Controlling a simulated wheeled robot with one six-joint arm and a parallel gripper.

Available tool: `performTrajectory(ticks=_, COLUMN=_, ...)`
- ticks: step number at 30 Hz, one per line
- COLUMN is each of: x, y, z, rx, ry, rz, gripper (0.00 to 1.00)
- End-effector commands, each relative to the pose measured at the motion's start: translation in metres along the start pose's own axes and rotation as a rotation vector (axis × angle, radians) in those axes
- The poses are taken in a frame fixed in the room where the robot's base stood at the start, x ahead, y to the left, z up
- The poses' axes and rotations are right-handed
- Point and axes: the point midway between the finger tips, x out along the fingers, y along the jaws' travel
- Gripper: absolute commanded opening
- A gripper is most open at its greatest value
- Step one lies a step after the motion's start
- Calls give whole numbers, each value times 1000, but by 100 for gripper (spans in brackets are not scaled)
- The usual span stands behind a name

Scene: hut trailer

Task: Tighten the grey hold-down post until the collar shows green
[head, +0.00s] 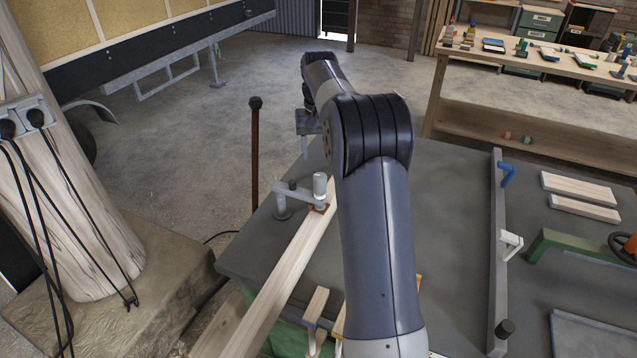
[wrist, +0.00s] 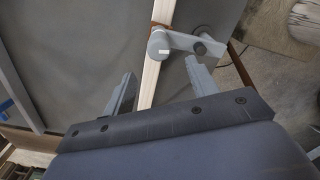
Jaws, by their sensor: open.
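The grey hold-down (head: 297,191) stands at the near-left part of the dark bench top, its arm reaching over a long pale wooden board (head: 278,280). Its upright grey post (head: 319,185) is at the board end of the arm. In the wrist view the post (wrist: 160,47) shows from above with a white mark; a reddish-brown part shows beside it, and no green shows. My gripper (wrist: 160,88) is open and empty, its fingers apart from the post, which lies beyond the gap between them. In the head view my arm hides most of the gripper.
A grey rail (head: 498,250) with blue and white clamps crosses the bench at right. Short boards (head: 577,189) and a green vise-like tool (head: 580,246) lie beyond it. A brown rod (head: 255,150) stands left of the bench. A wooden workbench (head: 540,75) stands behind.

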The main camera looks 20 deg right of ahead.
Motion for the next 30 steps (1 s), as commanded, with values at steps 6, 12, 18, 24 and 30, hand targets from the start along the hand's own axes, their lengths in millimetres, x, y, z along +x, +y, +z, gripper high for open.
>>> performTrajectory(ticks=6, x=2, y=0, z=0, rx=-375, ry=0, rz=0, gripper=55)
performTrajectory(ticks=12, x=3, y=-1, z=0, rx=-706, ry=0, rz=0, gripper=55)
performTrajectory(ticks=18, x=3, y=-1, z=0, rx=-918, ry=0, rz=0, gripper=55)
performTrajectory(ticks=24, x=9, y=-1, z=0, rx=-977, ry=-2, rz=-1, gripper=55)
performTrajectory(ticks=30, x=38, y=-1, z=0, rx=-976, ry=-4, rz=-2, gripper=55)
